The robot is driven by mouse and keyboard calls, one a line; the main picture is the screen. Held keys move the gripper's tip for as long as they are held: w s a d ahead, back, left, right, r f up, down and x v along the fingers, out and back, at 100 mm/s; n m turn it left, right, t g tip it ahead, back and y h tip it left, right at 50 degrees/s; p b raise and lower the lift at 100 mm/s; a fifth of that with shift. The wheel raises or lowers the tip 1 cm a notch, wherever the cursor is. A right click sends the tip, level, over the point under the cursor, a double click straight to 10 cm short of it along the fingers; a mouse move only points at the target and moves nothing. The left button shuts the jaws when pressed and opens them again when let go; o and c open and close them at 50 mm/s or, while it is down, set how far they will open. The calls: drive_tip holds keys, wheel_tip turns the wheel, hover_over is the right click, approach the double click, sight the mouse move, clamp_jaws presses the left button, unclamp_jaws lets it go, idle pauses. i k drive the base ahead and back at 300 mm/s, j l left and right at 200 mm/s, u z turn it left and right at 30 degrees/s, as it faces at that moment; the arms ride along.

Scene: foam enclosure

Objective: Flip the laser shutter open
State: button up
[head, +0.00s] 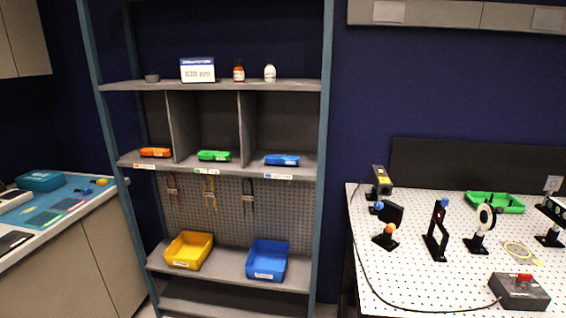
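The white perforated optical table (450,285) stands at the right. A dark laser box with a yellow label (380,178) sits at its back left corner. Just in front of it is a black flat plate (393,212), perhaps the shutter flag, with a blue knob (378,206) beside it. An orange ball on a black base (390,230) stands in front of the plate. I cannot tell for sure which part is the shutter or whether the plate blocks the beam line. My gripper is not in view.
Further right stand a tall black mount (437,235), a round lens mount (482,228), a green tray (495,203) and a yellow loop (520,251). A control box with a red switch (518,292) trails a black cable. A shelf unit (215,85) and blue-topped bench (60,215) are left.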

sight(441, 210)
drive_tip(key=i+j+z, duration=0.35)
drive_tip(key=i+j, duration=1.25)
